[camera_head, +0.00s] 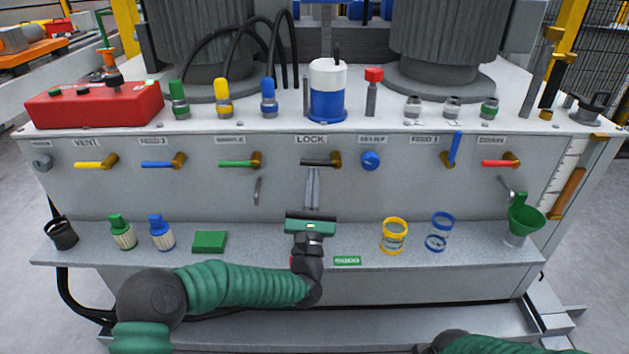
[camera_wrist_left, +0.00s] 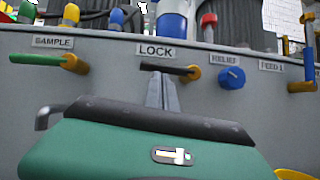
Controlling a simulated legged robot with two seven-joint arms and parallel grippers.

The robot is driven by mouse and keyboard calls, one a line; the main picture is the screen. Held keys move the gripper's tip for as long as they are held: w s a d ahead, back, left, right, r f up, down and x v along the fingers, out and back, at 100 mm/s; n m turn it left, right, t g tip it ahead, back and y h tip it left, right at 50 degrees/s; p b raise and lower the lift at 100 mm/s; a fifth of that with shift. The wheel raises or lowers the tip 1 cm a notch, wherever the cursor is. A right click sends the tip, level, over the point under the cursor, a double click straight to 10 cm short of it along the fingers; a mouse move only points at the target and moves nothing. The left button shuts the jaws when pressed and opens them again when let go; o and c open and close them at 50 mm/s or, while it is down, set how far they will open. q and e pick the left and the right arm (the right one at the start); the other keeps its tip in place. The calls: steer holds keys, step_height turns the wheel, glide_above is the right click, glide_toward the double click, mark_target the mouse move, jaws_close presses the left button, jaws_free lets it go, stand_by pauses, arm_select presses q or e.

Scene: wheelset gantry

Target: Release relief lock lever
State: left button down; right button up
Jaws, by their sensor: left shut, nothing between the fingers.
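The lock lever (camera_head: 318,161) is a black handle under the LOCK label, on the front panel's middle. It lies nearly level, pointing left from its brass pivot (camera_head: 336,159). In the left wrist view the lever (camera_wrist_left: 165,69) is ahead, with its brass pivot (camera_wrist_left: 193,72) at its right end. My left gripper (camera_head: 312,172) is shut and empty, its grey fingers pointing up at the lever from just below. In the left wrist view the fingers (camera_wrist_left: 162,84) reach the lever's underside; I cannot tell whether they touch it. My right gripper is out of view.
The blue relief knob (camera_head: 370,160) is right of the lever. A green lever (camera_head: 240,163) is to the left. Below, the shelf (camera_head: 270,247) holds a green block (camera_head: 209,242), a yellow ring (camera_head: 394,223) and a green funnel (camera_head: 525,215).

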mark_target(310, 161)
arm_select(q)
steer(key=r+m+g+h+p, duration=0.1)
steer(key=m+h+p, duration=0.1)
steer(key=m+p, duration=0.1)
steer(key=r+m+g+h+p, duration=0.1)
steer(key=r+m+h+p, duration=0.1)
steer(key=m, duration=0.3)
steer(key=r+m+g+h+p, duration=0.2)
steer(key=m+h+p, duration=0.1)
steer(key=m+p, duration=0.1)
steer(key=shift+a+r+m+h+p, duration=0.1)
steer(key=shift+a+m+h+p, duration=0.25)
steer(key=shift+p, duration=0.25)
steer(key=d+r+m+g+p, duration=0.1)
steer(key=m+p, duration=0.1)
steer(key=p, duration=0.2)
steer(key=d+r+m+g+p, duration=0.1)
steer(key=m+g+p, duration=0.1)
steer(key=m+p, duration=0.1)
steer(key=d+r+m+g+p, duration=0.1)
steer(key=m+g+p, duration=0.1)
steer(key=p, duration=0.3)
steer(key=shift+m+h, duration=0.25)
steer(key=shift+m, duration=0.5)
steer(key=shift+d, duration=0.1)
